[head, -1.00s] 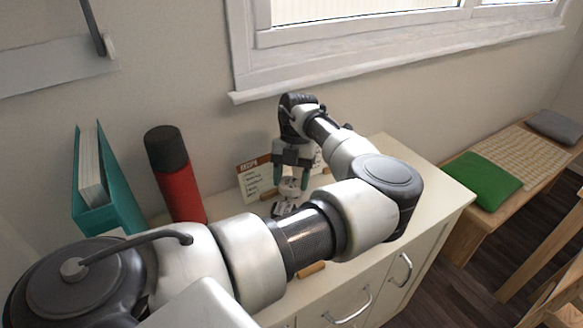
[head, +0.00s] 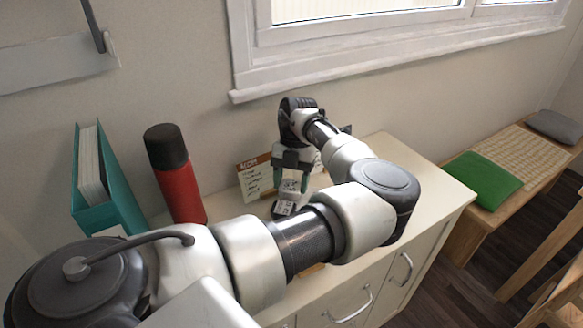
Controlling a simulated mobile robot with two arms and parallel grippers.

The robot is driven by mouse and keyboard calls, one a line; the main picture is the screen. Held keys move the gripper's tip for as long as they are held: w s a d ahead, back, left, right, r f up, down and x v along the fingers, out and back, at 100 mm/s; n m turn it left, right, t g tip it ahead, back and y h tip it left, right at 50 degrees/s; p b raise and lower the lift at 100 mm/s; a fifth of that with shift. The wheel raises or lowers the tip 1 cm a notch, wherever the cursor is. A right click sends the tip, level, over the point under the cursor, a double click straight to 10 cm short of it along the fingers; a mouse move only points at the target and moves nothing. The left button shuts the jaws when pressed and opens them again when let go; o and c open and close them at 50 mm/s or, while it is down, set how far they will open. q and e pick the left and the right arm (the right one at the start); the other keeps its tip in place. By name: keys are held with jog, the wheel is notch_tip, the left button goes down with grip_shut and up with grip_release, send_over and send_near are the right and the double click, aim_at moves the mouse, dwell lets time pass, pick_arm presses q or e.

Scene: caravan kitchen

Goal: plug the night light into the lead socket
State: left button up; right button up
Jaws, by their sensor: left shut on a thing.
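My left gripper (head: 291,181) points down over the counter, its green-tipped fingers shut on a small whitish thing, seemingly the night light (head: 289,189). Directly below it is a small dark thing with a pale top, seemingly the lead socket (head: 284,208), on the counter. The night light appears to be at or just above the socket; I cannot tell whether its pins are in. My own forearm hides the counter just in front of the socket. My right gripper is not in view.
A recipe card (head: 256,177) stands behind the gripper. A red flask with a black lid (head: 181,188) and a teal binder (head: 113,195) stand to the left. The counter (head: 449,197) is clear at its right end. A window sill (head: 330,78) is above.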

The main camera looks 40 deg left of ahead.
pick_arm(q)
jog(key=shift+x, duration=0.8)
jog(key=o, duration=1)
jog(key=shift+d, duration=0.1)
jog(key=shift+r, duration=0.15)
